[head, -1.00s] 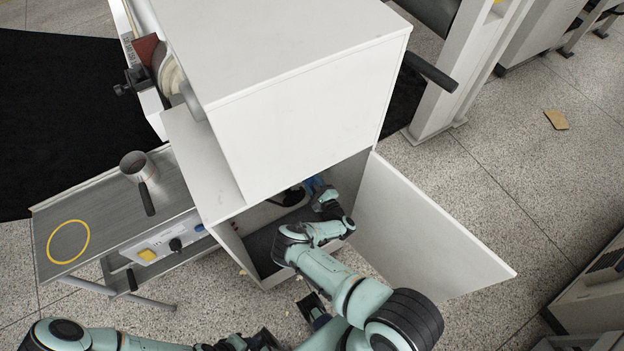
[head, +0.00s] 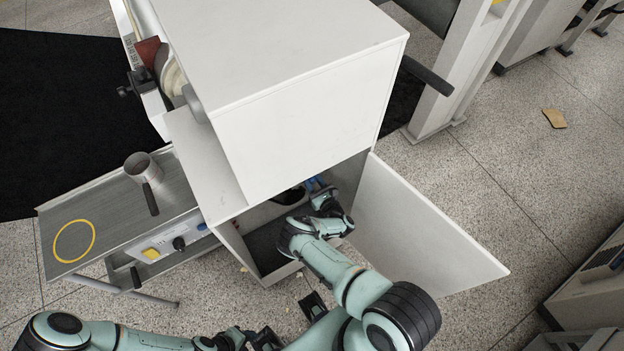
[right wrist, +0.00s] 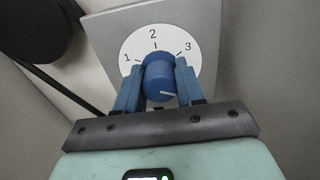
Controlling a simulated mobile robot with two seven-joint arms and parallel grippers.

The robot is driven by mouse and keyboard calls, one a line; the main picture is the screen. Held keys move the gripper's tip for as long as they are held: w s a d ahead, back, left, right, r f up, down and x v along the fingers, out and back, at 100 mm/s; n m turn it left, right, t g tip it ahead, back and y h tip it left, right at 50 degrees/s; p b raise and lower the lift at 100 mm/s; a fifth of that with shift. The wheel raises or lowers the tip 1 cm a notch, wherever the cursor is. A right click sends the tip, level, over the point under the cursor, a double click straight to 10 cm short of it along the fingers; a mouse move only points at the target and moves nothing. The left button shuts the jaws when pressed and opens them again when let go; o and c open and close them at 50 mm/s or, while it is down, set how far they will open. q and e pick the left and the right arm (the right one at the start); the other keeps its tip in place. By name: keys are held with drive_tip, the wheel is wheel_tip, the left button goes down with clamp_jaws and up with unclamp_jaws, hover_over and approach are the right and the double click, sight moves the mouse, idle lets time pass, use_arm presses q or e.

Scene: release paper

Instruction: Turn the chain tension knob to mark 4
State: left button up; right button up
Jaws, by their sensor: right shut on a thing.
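The chain tension knob (right wrist: 158,72) is round and blue, on a white dial (right wrist: 125,48) marked 1, 2 and 3 in the visible part. Its short white line sits low on the knob's face, right of centre; no visible numeral is beside it. Mark 4 is not visible. My right gripper (right wrist: 159,84) is shut on the knob, one blue finger on each side. In the head view the right gripper (head: 318,186) is inside the open cabinet (head: 232,240), and the knob cannot be made out there. My left gripper (head: 262,340) is low at the bottom edge, its fingers unclear.
The cabinet door (head: 425,225) stands open to the right of my right arm. A bench (head: 110,205) at left carries a metal cup (head: 138,163) with a dark handle. In the wrist view a dark round part (right wrist: 38,28) and a dark strip lie left of the dial.

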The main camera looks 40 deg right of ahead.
drive_tip(key=shift+m, duration=0.5)
drive_tip(key=o, duration=1)
drive_tip(key=shift+o, duration=0.2)
drive_tip(key=s+a, duration=0.1)
drive_tip(key=s, duration=1.2)
drive_tip(key=shift+s+a, duration=0.2)
drive_tip(key=shift+a, duration=0.05)
